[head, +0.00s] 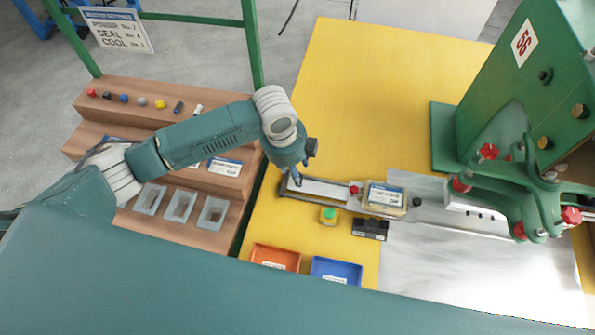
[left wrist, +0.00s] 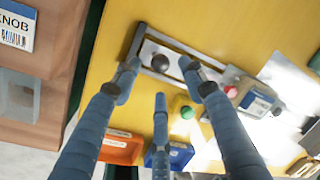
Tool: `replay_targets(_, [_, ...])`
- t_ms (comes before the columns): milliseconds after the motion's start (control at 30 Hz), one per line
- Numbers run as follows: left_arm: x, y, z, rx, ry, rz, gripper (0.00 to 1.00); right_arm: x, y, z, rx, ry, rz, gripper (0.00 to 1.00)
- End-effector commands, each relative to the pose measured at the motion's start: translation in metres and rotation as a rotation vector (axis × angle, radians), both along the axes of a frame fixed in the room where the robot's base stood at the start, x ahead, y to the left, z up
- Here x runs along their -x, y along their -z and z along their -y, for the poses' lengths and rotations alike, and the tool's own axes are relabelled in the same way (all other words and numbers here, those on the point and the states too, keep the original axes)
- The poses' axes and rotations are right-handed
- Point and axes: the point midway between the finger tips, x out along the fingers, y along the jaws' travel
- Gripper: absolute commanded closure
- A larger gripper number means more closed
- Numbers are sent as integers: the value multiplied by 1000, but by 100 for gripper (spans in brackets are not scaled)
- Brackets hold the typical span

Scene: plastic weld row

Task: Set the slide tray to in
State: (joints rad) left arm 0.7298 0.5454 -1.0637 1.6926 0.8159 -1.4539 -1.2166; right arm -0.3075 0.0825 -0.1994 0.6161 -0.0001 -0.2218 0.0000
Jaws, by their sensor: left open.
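The slide tray (head: 318,188) is a long, dark-edged pale rail on the yellow table, running right towards the green press. In the left wrist view, the tray (left wrist: 160,50) has a dark round knob (left wrist: 186,62) near its left end; my arm seems to hide this knob in the head view. A red knob (head: 354,190) and a labelled block (head: 384,196) sit farther right on it. My left gripper (head: 297,181) is over the tray's left end. In the left wrist view, its fingers (left wrist: 160,80) are spread open around the dark knob, without clear contact. My right gripper is out of view.
The green press (head: 520,85) with red-knobbed clamps (head: 515,195) stands at the right. A green button (head: 329,214) and a black box (head: 370,229) are in front of the tray, with orange (head: 275,257) and blue (head: 336,270) bins nearer. Wooden steps (head: 130,100) stand left.

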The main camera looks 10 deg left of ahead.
Motion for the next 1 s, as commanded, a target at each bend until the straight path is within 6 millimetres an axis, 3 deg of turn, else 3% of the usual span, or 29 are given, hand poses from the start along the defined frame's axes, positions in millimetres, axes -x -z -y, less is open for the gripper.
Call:
replay_targets(100, [-2, 19, 2, -1, -1, -3, 58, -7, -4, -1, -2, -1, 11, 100])
replay_targets(300, [-6, 38, 4, 0, 0, 0, 58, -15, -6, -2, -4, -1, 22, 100])
replay_targets(633, [-7, 42, 4, 0, 1, 1, 58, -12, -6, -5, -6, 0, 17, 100])
replay_targets(833, [-7, 41, 4, 0, 0, 1, 98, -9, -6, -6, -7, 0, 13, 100])
replay_targets(1000, [-7, 41, 4, 0, 0, 1, 100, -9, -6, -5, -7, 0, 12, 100])
